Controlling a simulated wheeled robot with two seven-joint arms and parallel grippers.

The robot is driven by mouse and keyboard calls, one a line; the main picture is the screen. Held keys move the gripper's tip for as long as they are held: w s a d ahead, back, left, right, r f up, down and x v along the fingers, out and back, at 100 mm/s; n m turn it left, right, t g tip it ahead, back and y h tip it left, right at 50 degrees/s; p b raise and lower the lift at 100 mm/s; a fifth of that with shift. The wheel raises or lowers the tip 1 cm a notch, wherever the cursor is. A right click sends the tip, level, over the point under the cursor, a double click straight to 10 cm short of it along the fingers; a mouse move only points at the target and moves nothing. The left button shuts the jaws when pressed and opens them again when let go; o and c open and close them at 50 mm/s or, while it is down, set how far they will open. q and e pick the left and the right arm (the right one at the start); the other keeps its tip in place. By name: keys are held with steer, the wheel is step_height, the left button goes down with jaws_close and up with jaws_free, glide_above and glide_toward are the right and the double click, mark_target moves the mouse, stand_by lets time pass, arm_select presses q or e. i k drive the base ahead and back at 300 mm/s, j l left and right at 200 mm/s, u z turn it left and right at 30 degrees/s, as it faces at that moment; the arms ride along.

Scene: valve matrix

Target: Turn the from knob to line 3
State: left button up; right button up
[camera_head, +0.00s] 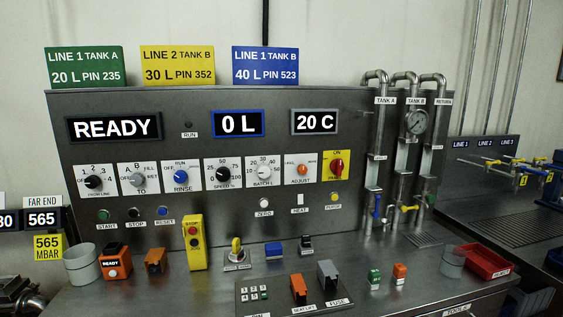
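The from knob (93,181) is a black round knob on a white plate marked FROM LINE. It is at the far left of the row of knobs on the grey steel panel (290,105). Nothing covers or touches the knob. Neither of my grippers is in view.
A grey TO knob (137,180) sits just right of it. Buttons lie below, including green START (104,214). On the bench stand a yellow stop pendant (193,243), an orange READY box (115,262) and a grey cup (82,263). Pipes (404,150) rise at right.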

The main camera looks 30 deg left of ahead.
mark_target(93, 181)
steer(key=u, duration=2.1)
